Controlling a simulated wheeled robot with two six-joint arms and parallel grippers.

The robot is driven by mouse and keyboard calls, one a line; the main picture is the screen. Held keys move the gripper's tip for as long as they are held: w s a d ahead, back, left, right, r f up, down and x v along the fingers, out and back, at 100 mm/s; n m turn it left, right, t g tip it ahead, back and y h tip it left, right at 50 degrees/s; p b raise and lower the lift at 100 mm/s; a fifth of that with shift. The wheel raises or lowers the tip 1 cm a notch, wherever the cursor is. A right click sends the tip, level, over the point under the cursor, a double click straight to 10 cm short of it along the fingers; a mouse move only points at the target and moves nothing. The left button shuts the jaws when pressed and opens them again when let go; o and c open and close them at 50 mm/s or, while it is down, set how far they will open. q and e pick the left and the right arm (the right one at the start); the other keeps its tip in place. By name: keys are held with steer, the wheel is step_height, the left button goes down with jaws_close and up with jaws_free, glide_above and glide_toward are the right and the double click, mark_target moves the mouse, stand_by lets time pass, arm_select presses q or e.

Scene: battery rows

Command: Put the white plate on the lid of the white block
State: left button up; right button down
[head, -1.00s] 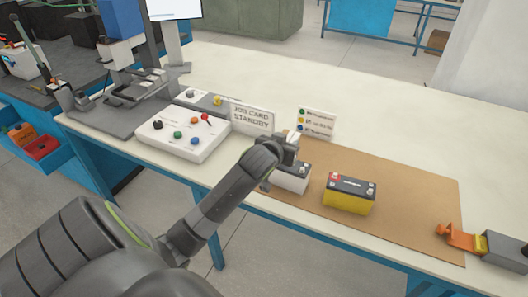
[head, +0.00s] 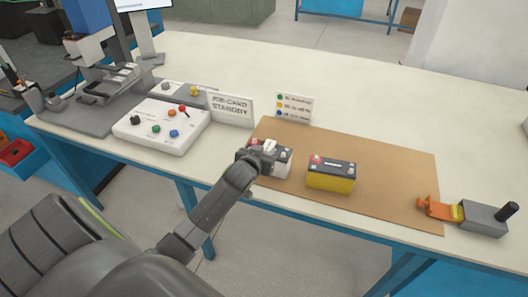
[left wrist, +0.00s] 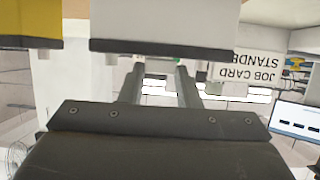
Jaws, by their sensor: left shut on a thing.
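The white block (head: 281,167), a battery with a dark lid, stands on the brown mat. It also shows in the left wrist view (left wrist: 165,22), with its dark lid (left wrist: 165,48) and terminals. My left gripper (head: 262,152) is at the block's lid and covers its left part in the head view. It is shut on a small white plate (head: 269,145), seen just over the lid. Whether the plate touches the lid I cannot tell. In the left wrist view the fingers (left wrist: 160,85) point toward the lid, and the plate is not clear there. My right gripper is not in view.
A yellow block (head: 331,179) with a dark lid stands close to the right. The mat (head: 390,190) is bare beyond it, up to an orange and grey tool (head: 470,215). A colour card (head: 293,107), a job card (head: 231,108) and a white button box (head: 160,143) stand behind and left.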

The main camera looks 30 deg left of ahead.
arm_select(q)
steer(key=o, duration=0.5)
steer(key=shift+f, duration=0.2)
steer(key=o, duration=0.5)
steer(key=shift+c, duration=0.2)
steer(key=shift+r, duration=0.1)
steer(key=shift+r, duration=0.2)
steer(key=shift+s+r, duration=0.1)
steer(key=shift+s, duration=0.5)
steer(key=v, duration=1)
steer(key=shift+s+r+b, duration=0.25)
steer(key=shift+s+b, duration=0.05)
steer(key=shift+b, duration=0.1)
steer(key=shift+d, duration=0.15)
